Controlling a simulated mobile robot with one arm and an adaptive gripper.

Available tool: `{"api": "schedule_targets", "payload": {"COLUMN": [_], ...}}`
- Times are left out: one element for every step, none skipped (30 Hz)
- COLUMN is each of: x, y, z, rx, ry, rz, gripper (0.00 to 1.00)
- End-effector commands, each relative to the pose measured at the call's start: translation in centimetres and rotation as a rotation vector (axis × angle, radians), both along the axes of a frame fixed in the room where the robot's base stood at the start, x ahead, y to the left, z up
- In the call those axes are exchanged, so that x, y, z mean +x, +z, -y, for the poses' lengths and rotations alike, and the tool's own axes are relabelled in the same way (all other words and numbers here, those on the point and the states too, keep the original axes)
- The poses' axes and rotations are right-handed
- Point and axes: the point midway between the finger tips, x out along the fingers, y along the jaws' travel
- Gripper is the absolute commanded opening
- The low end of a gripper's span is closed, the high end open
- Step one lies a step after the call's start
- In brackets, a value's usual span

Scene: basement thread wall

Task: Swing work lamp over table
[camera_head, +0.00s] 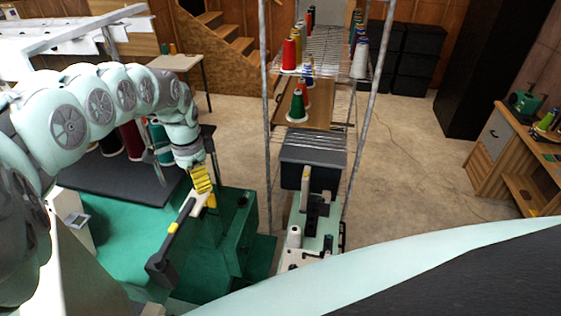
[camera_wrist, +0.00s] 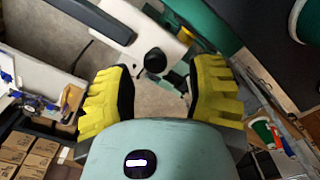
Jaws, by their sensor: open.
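The work lamp appears to be the jointed piece with a pale arm (camera_head: 183,212), yellow joints and a long dark grey head (camera_head: 162,262). It hangs over or beside a green table-like surface (camera_head: 110,245) at the left of the head view. My gripper (camera_head: 203,182), with yellow ribbed fingers, is at the upper end of the pale arm. In the wrist view my gripper (camera_wrist: 160,75) is open. The lamp's pale arm (camera_wrist: 135,22) and a black round knob (camera_wrist: 155,60) show between and beyond the fingertips. I cannot tell whether either finger touches them.
A wire rack (camera_head: 320,50) with thread cones stands at the centre, with a small machine (camera_head: 318,215) in front. Large thread spools (camera_head: 130,138) stand behind the green surface. A wooden bench (camera_head: 520,160) is at the right. Concrete floor (camera_head: 405,140) is open between rack and bench.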

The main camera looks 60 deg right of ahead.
Motion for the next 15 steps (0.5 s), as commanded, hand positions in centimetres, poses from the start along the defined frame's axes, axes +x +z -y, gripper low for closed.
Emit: {"api": "schedule_targets", "payload": {"x": [-0.4,-0.4,-0.4,-0.3,-0.3,-0.2,-0.3,-0.3,-0.3,-0.3,-0.3,-0.2,-0.2,-0.2,-0.2], "y": [0.0,-0.2,-0.4,-0.6,-0.7,-0.9,-1.0,-1.1,-1.2,-1.3,-1.4,-1.4,-1.5,-1.5,-1.5], "z": [0.1,0.0,-0.1,-0.1,-0.2,-0.3,-0.3,-0.4,-0.4,-0.5,-0.5,-0.6,-0.6,-0.6,-0.6], "rx": [0.002,0.004,0.005,0.007,0.008,0.011,0.011,0.013,0.015,0.016,0.016,0.017,0.017,0.018,0.018], "ry": [-0.004,-0.005,-0.006,-0.006,-0.005,-0.005,-0.005,-0.006,-0.006,-0.006,-0.006,-0.005,-0.005,-0.005,-0.005], "rz": [-0.005,-0.004,-0.002,0.0,0.001,0.003,0.004,0.003,0.004,0.004,0.005,0.005,0.005,0.006,0.006], "gripper": [0.54,0.54,0.54,0.54,0.54,0.54,0.54,0.54,0.54,0.54,0.54,0.54,0.54,0.54,0.54]}}
